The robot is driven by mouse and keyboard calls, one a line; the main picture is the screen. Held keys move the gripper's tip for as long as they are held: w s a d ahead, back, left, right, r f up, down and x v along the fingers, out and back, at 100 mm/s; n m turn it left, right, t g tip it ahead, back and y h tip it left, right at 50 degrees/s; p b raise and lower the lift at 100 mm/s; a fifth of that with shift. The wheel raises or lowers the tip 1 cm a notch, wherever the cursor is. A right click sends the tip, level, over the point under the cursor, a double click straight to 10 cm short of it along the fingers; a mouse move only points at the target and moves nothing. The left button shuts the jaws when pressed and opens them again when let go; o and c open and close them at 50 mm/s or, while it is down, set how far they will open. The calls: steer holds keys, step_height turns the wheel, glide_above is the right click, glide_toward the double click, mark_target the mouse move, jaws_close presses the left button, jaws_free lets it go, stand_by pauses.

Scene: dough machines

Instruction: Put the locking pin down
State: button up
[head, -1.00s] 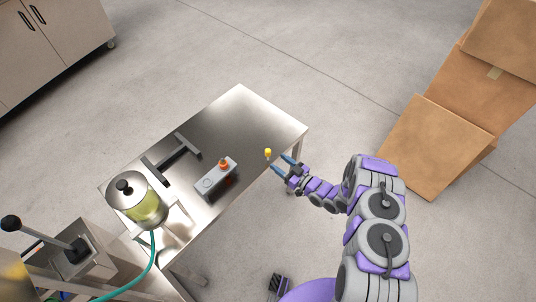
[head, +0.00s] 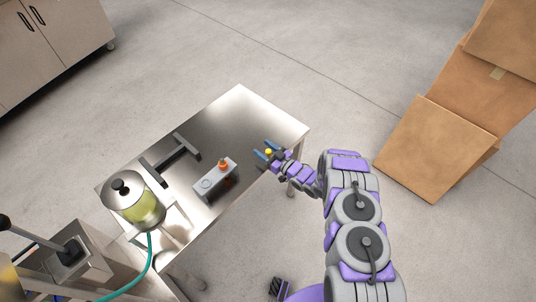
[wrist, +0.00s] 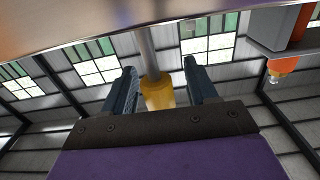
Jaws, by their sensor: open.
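The locking pin has a yellow knob (head: 268,152) and shows near the right front edge of the steel table (head: 244,106). In the wrist view its yellow knob (wrist: 157,93) and grey shaft (wrist: 147,52) are between my fingers, with the shaft running to the tabletop at the top of that picture. My gripper (head: 262,148) is open, one blue finger on each side of the pin. In the wrist view the gripper (wrist: 160,68) shows gaps between the fingers and the pin. The shaft's far end is not clear to see.
A grey box (head: 209,186) with an orange knob (head: 223,162) lies left of my gripper; the knob also shows in the wrist view (wrist: 283,68). A dark T-shaped bar (head: 172,162) and a glass-sided pot (head: 138,205) are farther left. The table's far right is clear. Cardboard boxes (head: 430,145) stand at right.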

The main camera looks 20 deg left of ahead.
steer(key=shift+d, duration=0.1)
jaws_close()
stand_by(0.3)
steer(key=shift+r, duration=0.45)
steer(key=s+d+r+p, duration=0.4)
steer(key=s+d, duration=0.4)
steer(key=s, duration=0.5)
steer(key=shift+s+d, duration=0.3)
